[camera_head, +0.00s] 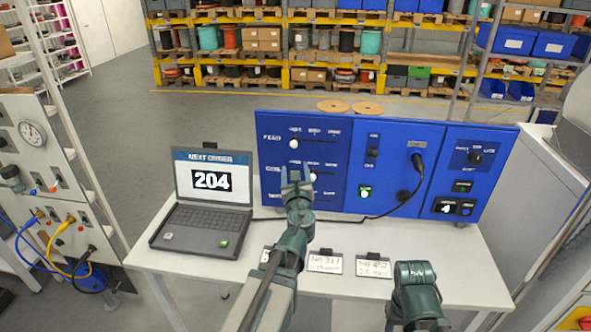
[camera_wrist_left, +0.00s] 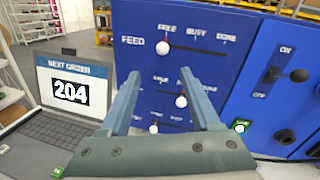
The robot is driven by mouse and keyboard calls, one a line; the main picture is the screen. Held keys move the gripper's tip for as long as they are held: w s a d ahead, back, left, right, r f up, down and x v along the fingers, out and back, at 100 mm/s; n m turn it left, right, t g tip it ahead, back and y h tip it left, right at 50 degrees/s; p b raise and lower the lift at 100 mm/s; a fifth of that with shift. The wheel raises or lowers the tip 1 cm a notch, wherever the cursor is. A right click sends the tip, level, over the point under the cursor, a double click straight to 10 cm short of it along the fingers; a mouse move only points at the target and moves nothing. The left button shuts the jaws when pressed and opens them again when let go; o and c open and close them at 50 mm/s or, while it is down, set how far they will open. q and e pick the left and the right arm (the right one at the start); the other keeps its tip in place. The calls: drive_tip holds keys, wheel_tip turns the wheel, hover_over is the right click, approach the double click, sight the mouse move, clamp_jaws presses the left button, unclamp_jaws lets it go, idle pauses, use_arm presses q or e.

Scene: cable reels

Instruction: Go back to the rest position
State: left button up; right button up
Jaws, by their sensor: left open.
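My left gripper (camera_head: 296,178) is in front of the blue control panel (camera_head: 345,212), over the table. In the left wrist view, its two blue-grey fingers (camera_wrist_left: 160,76) are spread apart with nothing between them. The panel's sliders with white knobs show beyond the fingers, the top knob (camera_wrist_left: 162,48) under the FREE label and another knob (camera_wrist_left: 181,101) near the right finger. I cannot tell whether a finger touches the panel. Part of my right arm (camera_head: 415,285) shows at the lower right; its gripper fingers are not visible.
A laptop (camera_head: 205,220) reading 204 stands left of the panel on the white table (camera_head: 465,275). Label cards (camera_head: 373,267) lie at the front edge. A black cable hangs from a plug (camera_head: 417,162) on the panel. A gauge board (camera_head: 35,150) stands at the left.

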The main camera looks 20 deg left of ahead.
use_arm(q)
drive_tip(key=s+f+n+g, duration=0.4)
drive_tip(key=f+n, duration=0.2)
drive_tip(key=n, duration=0.3)
drive_tip(key=s+f+n+g, duration=0.3)
drive_tip(key=f+n+g, duration=0.1)
drive_tip(key=f+n, duration=0.4)
drive_tip(key=s+d+f+n+g+h, duration=0.3)
drive_tip(key=s+d+f+n+h, duration=0.15)
drive_tip(key=d, duration=0.25)
drive_tip(key=s+d+f+n+g+h, duration=0.3)
drive_tip(key=s+d+n+g+h, duration=0.1)
drive_tip(key=s+d+n, duration=0.25)
drive_tip(key=s+d+f+m+b, duration=0.1)
drive_tip(key=s+d+f+b, duration=0.2)
drive_tip(key=d+f+b, duration=0.3)
drive_tip(key=s+d+f+m+g+y+b, duration=0.1)
drive_tip(key=d+f+b, duration=0.5)
drive_tip(key=f+b, duration=0.6)
drive_tip(key=shift+s+d+f+m, duration=0.2)
drive_tip(key=shift+s+f+m, duration=0.2)
drive_tip(key=shift+s+m, duration=0.5)
